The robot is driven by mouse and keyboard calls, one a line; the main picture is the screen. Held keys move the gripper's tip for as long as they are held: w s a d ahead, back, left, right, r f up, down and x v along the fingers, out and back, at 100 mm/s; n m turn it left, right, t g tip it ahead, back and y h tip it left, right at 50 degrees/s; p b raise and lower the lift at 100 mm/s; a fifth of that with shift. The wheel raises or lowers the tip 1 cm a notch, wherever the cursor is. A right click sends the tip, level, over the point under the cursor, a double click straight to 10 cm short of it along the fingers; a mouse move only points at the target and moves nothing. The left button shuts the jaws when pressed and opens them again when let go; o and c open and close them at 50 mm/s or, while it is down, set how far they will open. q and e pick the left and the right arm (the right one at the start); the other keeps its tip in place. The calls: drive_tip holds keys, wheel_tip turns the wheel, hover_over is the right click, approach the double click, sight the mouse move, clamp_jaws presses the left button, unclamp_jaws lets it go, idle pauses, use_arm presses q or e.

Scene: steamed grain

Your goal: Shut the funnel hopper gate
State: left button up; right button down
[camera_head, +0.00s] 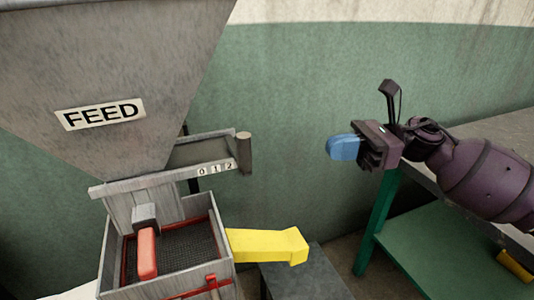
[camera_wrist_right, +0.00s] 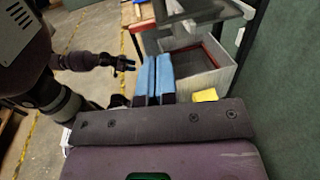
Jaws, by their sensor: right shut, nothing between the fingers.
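The grey funnel hopper (camera_head: 105,75) with a FEED label fills the upper left of the head view. Its slide gate (camera_head: 200,150) sticks out to the right below the funnel, with a round upright handle (camera_head: 244,152) at its outer end. A strip marked 0 1 2 (camera_head: 214,169) runs along its front. My right gripper (camera_head: 343,147) is to the right of the handle, apart from it, with blue fingers shut and empty. The fingers also show in the wrist view (camera_wrist_right: 154,76). My left gripper (camera_wrist_right: 126,63) shows small in the wrist view; its fingers are unclear.
Below the funnel stands a grey box (camera_head: 165,289) with dark mesh, a red handle (camera_head: 147,253) and a yellow spout (camera_head: 268,245). A green-framed table (camera_head: 440,252) is at the right. A green wall (camera_head: 290,90) stands behind. Open space separates gripper and handle.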

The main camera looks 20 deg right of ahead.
drive_tip(key=p, duration=0.1)
approach(243, 160)
drive_tip(key=w+a, duration=0.2)
drive_tip(key=a, duration=0.3)
use_arm(q)
drive_tip(key=shift+s+r, duration=0.1)
drive_tip(key=shift+r, duration=0.3)
use_arm(e)
drive_tip(key=shift+w+a+f, duration=0.1)
drive_tip(key=shift+a+f, duration=0.05)
drive_tip(key=shift+a, duration=0.25)
drive_tip(key=a+p, duration=0.1)
drive_tip(key=a, duration=0.2)
drive_tip(key=a+p, duration=0.1)
drive_tip(key=a, duration=0.2)
drive_tip(key=shift+a+r, duration=0.2)
drive_tip(key=shift+a, duration=0.2)
use_arm(q)
drive_tip(key=shift+s+r, duration=0.4)
drive_tip(key=shift+r, duration=0.15)
use_arm(e)
drive_tip(key=shift+s+a+f, duration=0.2)
drive_tip(key=shift+s, duration=0.05)
